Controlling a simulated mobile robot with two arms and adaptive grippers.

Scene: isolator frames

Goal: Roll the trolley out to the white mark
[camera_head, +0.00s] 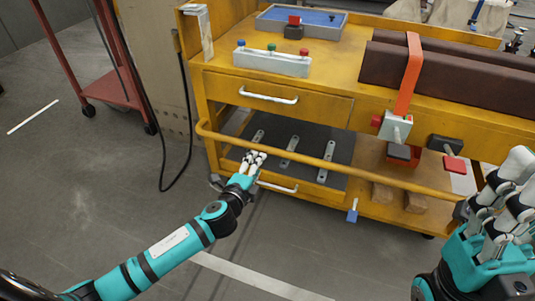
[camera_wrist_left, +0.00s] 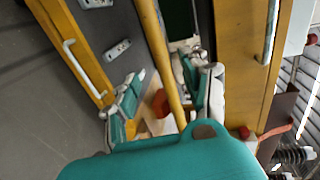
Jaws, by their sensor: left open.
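The trolley (camera_head: 290,68) is a yellow workbench-like cart with drawers and a yellow push bar (camera_head: 320,164) along its near side. My left gripper (camera_head: 254,158) is at the left part of this bar. In the left wrist view the bar (camera_wrist_left: 160,55) passes between the spread fingers of my left gripper (camera_wrist_left: 165,95); contact cannot be told. My right gripper (camera_head: 500,190) is at the right edge, near the bar's right end; its grip is unclear. A white floor strip (camera_head: 260,277) lies in front of the trolley. Another white strip (camera_head: 33,116) lies at far left.
A red cart (camera_head: 105,88) on casters stands at the left, beside a beige panel (camera_head: 160,70) with a hanging black cable. On the trolley are a blue tray (camera_head: 340,22), a grey block with coloured knobs (camera_head: 272,62) and dark strapped beams (camera_head: 450,70). The floor in front is clear.

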